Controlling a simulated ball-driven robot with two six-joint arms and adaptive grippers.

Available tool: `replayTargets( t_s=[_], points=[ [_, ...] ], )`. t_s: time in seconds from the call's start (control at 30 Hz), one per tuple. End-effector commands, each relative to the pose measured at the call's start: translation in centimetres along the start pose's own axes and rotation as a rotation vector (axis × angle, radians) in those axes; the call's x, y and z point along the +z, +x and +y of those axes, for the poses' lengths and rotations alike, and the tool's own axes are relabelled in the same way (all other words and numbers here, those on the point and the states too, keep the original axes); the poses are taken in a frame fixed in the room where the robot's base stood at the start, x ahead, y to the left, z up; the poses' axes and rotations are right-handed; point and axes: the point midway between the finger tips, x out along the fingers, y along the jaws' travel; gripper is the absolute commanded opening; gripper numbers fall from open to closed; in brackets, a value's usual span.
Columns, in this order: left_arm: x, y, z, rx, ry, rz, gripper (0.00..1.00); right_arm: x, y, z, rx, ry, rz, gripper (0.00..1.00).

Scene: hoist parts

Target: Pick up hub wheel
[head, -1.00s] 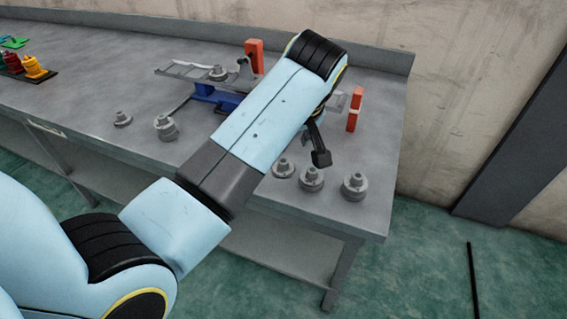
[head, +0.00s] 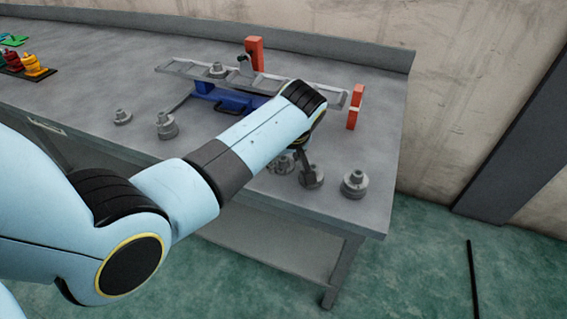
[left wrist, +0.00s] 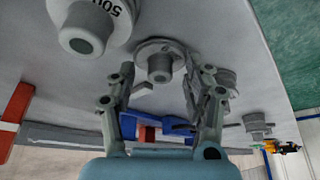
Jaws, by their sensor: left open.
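Grey stepped hub wheels stand on the bench. Three form a row near its right front corner: one at the left (head: 283,164), one in the middle (head: 313,180) and one at the right (head: 354,185). My left gripper (head: 307,168) is low over the middle wheel and partly hides it. In the left wrist view, the left gripper (left wrist: 160,72) is open, with one hub wheel (left wrist: 160,66) showing between its spread fingers. I cannot tell whether they touch it. A larger-looking wheel marked 500 (left wrist: 92,25) is beside it. My right gripper is not in view.
A grey rail frame (head: 185,69) with a blue base (head: 225,99) stands behind, carrying another grey part. Orange-red blocks (head: 355,107) stand near it. Two more grey parts (head: 166,126) are to the left, with a dark tray (head: 40,76) farther left. The bench's front edge is close.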

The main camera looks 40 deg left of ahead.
Motion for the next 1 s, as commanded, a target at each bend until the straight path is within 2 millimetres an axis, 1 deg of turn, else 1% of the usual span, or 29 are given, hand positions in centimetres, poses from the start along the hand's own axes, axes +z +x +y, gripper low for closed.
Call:
replayTargets(
  t_s=[0.07, 0.43, 0.47, 0.83, 0.93, 1.0],
  points=[
    [0.0, 0.0, 0.0, 0.000, 0.000, 0.000, 0.50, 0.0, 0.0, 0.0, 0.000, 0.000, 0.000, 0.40],
    [0.0, 0.0, 0.0, 0.000, 0.001, -0.001, 0.02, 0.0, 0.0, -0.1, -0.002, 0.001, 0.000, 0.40],
    [0.0, 0.0, 0.0, 0.000, 0.001, -0.001, 0.00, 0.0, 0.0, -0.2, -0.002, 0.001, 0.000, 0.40],
    [0.1, 0.0, -0.1, -0.003, 0.001, -0.003, 0.00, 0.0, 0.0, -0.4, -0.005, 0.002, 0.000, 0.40],
    [-0.2, -0.8, -0.1, -0.002, 0.001, -0.002, 0.00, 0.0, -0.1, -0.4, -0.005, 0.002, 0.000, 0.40],
    [-0.8, -1.9, 0.0, 0.001, -0.001, 0.000, 0.00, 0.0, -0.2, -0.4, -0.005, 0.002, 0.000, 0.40]
  ],
)
